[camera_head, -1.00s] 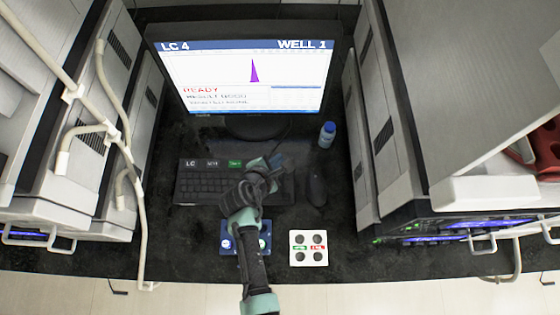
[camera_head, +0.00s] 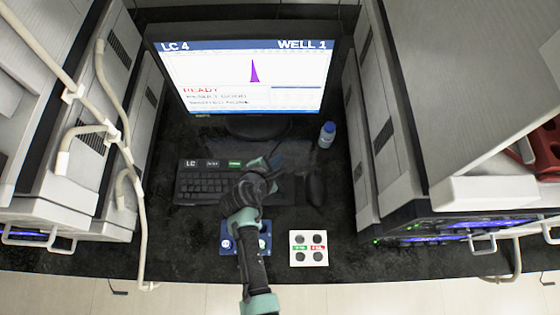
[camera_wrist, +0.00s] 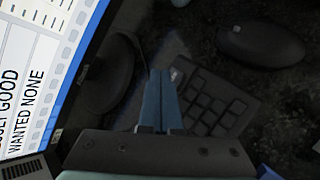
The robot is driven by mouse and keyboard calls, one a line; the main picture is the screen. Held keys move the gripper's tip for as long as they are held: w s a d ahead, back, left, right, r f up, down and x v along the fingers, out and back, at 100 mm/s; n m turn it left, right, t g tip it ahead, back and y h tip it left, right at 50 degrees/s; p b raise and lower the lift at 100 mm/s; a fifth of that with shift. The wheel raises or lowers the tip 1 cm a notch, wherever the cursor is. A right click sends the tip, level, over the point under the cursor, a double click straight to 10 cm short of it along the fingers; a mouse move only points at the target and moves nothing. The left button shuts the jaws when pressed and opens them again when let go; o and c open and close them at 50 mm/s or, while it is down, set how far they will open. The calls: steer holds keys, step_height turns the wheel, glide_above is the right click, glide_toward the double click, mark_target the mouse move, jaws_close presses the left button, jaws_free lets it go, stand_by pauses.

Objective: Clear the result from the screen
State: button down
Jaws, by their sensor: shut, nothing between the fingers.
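The monitor screen (camera_head: 215,85) shows "LC 4", "WELL 1", a purple peak, red "READY" and "RESULT GOOD" text. In the wrist view part of the screen (camera_wrist: 30,70) reads "WANTED NONE". The black keyboard (camera_head: 205,186) lies below it, with labelled keys "LC", a dark one and a green one (camera_head: 235,163) along its top row. My gripper (camera_head: 273,162) is shut and empty over the keyboard's right end. In the wrist view its blue fingertips (camera_wrist: 160,75) are together beside the keyboard's keys (camera_wrist: 215,105). My arm hides part of the keyboard; contact with a key cannot be told.
A black mouse (camera_head: 315,190) lies right of the keyboard. A blue bottle (camera_head: 327,135) stands behind it. Tall instrument stacks wall in both sides.

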steer(key=shift+f, duration=0.1)
stand_by(0.3)
steer(key=shift+f, duration=0.35)
steer(key=shift+f+b, duration=0.4)
steer(key=shift+b, duration=0.1)
stand_by(0.5)
steer(key=shift+r, duration=0.1)
steer(key=shift+r+p, duration=0.75)
steer(key=shift+p, duration=0.25)
step_height(320, 180, up, 5)
steer(key=p, duration=0.5)
steer(key=shift+r, duration=0.1)
